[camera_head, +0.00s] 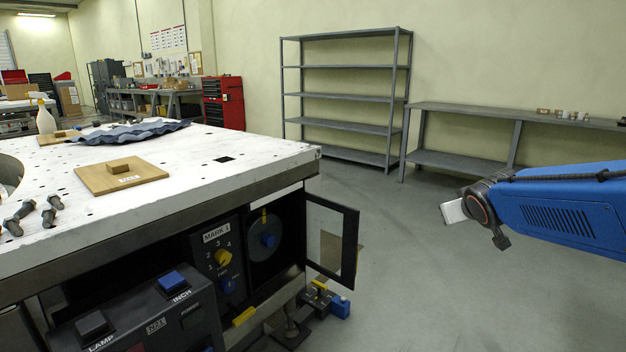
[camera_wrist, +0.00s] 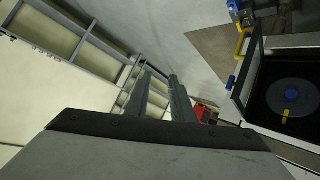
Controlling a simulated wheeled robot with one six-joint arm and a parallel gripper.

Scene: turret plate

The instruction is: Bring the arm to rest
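My blue arm (camera_head: 570,208) reaches in from the right in the head view, over open floor and apart from the table. A light grey part and a dark part show at its end; I cannot make out the fingers there. In the wrist view my gripper (camera_wrist: 160,75) shows two dark fingers with a gap between them. Nothing is held between them. The fingers are in free air, with the shelves and floor behind.
The white perforated table (camera_head: 230,165) stands at left. Below it, a cabinet door (camera_head: 332,240) stands open beside a dial (camera_head: 267,241); the dial also shows in the wrist view (camera_wrist: 292,96). Grey shelves (camera_head: 345,97) and a bench (camera_head: 480,110) line the wall. Floor between is clear.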

